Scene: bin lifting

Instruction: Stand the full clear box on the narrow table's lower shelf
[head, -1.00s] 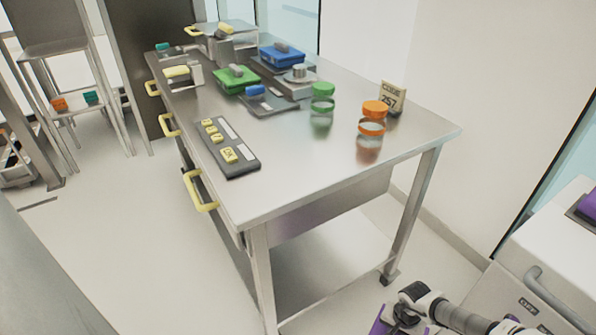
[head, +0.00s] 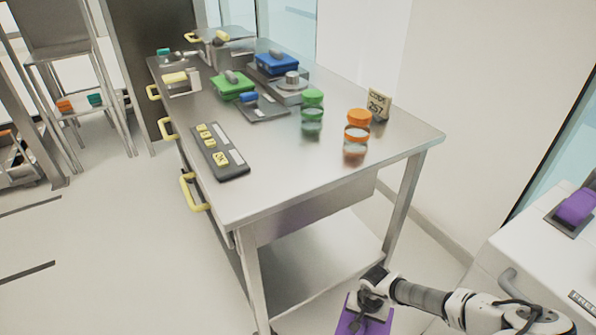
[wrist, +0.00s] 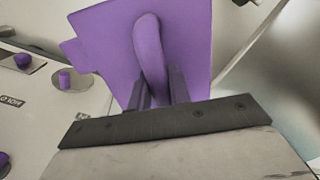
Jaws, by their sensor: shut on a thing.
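My gripper (wrist: 160,90) is shut on the upright handle of a purple lid (wrist: 105,45) in the wrist view. In the head view the lid (head: 352,322) shows at the bottom edge, low beside the steel table. Any clear box under the lid, and its contents, are hidden. A narrow table (head: 62,48) stands at the far left, well away from my gripper. Its lower shelf (head: 80,112) carries a small orange thing (head: 65,106) and a small teal thing (head: 95,99).
A large steel table (head: 290,160) with yellow handles, colored lidded things and jars fills the middle; it has a bare lower shelf (head: 310,262). A white cabinet (head: 500,255) stands at the right. Open floor (head: 110,220) lies left of the steel table.

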